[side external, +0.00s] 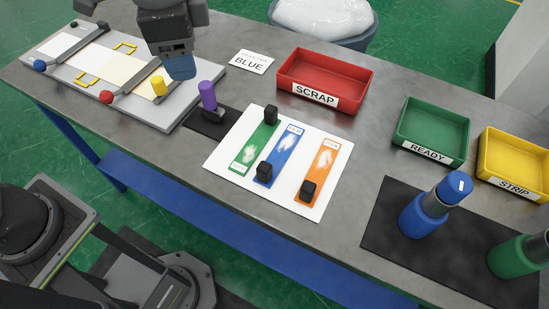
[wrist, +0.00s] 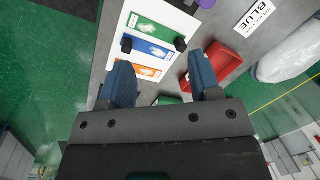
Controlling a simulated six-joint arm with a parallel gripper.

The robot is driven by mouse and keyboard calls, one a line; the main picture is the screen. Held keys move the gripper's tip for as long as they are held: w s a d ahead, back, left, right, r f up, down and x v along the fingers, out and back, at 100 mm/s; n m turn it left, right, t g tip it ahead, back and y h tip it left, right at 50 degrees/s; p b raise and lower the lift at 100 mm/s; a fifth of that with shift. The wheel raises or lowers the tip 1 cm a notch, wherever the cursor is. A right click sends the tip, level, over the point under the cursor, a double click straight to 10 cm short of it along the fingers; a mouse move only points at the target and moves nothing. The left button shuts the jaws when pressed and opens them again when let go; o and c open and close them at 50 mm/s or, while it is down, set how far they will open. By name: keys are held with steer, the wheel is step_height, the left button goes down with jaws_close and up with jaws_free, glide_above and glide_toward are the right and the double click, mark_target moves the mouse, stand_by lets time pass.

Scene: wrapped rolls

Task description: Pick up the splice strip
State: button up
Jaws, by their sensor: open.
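A white board (side external: 301,160) lies mid-table with a green strip (side external: 264,134), a blue strip (side external: 284,150) and an orange strip (side external: 325,160), each with a black block on it. I cannot tell for sure which of these is the splice strip. My gripper (side external: 181,70) is above the table at upper left, over the area between the grey jig and the purple-handled tool, apart from the board. In the wrist view my gripper (wrist: 163,80) is open, nothing between its fingers; the blue strip (wrist: 148,47) lies beyond them.
A card (side external: 250,62) reads BLUE. The red SCRAP tray (side external: 345,72), green READY tray (side external: 432,132) and yellow STRIP tray (side external: 515,163) stand behind and right. The grey jig (side external: 150,115) and purple-handled tool (side external: 207,96) are left. Blue (side external: 424,218) and green (side external: 508,260) rolls stand on a dark mat.

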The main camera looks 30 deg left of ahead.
steer(key=w+d+f+m+g+y, duration=0.15)
steer(key=d+f+m, duration=0.4)
steer(key=d, duration=0.55)
steer(key=m+y, duration=0.2)
steer(key=m, duration=0.1)
glide_toward(267, 167)
steer(key=shift+n, duration=0.35)
steer(key=x, duration=1.1)
steer(key=shift+a+f, duration=0.1)
steer(key=shift+f, duration=0.05)
steer(key=c, duration=1)
